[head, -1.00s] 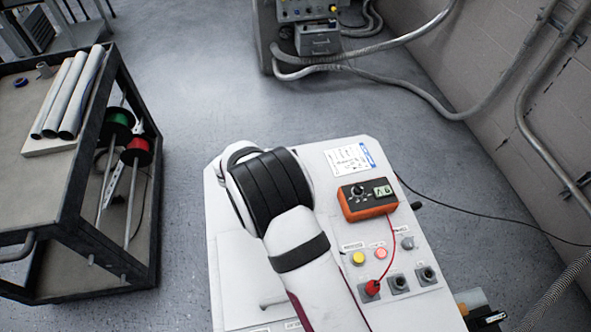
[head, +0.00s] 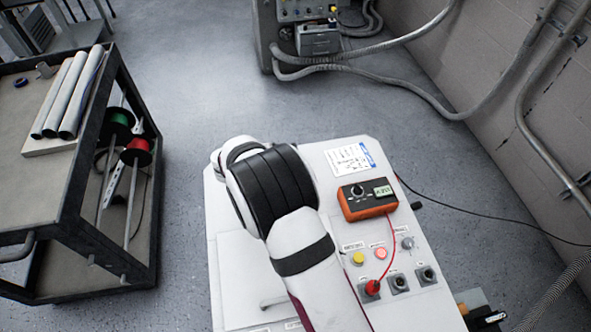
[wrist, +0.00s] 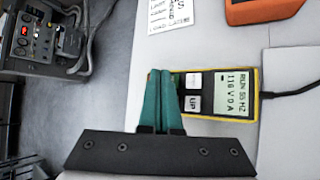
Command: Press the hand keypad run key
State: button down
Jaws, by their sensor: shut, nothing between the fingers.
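The hand keypad (wrist: 230,78) is yellow-edged with a lit display in the wrist view. Its display reads "RUN 55 HZ" and "116 V 0 A". A white key marked "UP" (wrist: 195,104) and another white key (wrist: 193,80) show beside the display. My gripper (wrist: 166,76) has teal fingers shut together with nothing between them. The fingertips lie over the left end of the keypad and hide the keys there, the run key not being visible. I cannot tell whether they touch. In the head view my arm hides the gripper and keypad.
An orange meter (head: 367,199) sits on the white cabinet (head: 235,300), with a red lead to a red plug (head: 372,287). A cart (head: 75,200) with rolls stands left. The floor between is clear.

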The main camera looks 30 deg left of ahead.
notch_tip(320, 180, up, 5)
jog(key=shift+f, duration=0.15)
